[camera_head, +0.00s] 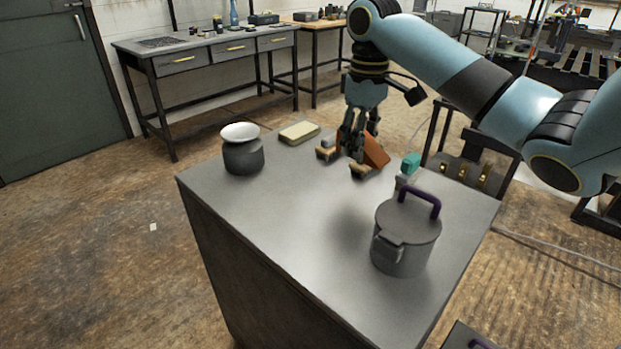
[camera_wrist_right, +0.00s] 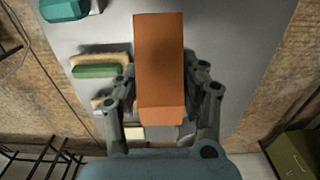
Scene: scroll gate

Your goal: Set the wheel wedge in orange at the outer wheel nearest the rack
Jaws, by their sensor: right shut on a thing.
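The orange wheel wedge (camera_head: 375,151) is between the fingers of my right gripper (camera_head: 344,161), at the far part of the grey cabinet top. It looks tilted, and I cannot tell if it touches the top. In the right wrist view the wedge (camera_wrist_right: 158,60) stretches away from the palm, with the fingers of my right gripper (camera_wrist_right: 160,100) on both sides. My right gripper is shut on it. Dark rounded parts with yellow pieces (camera_head: 465,172) stand beyond the right edge of the cabinet; I cannot tell if they are wheels. My left gripper is not in view.
The front middle of the top is clear. A drawer workbench (camera_head: 205,55) stands behind.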

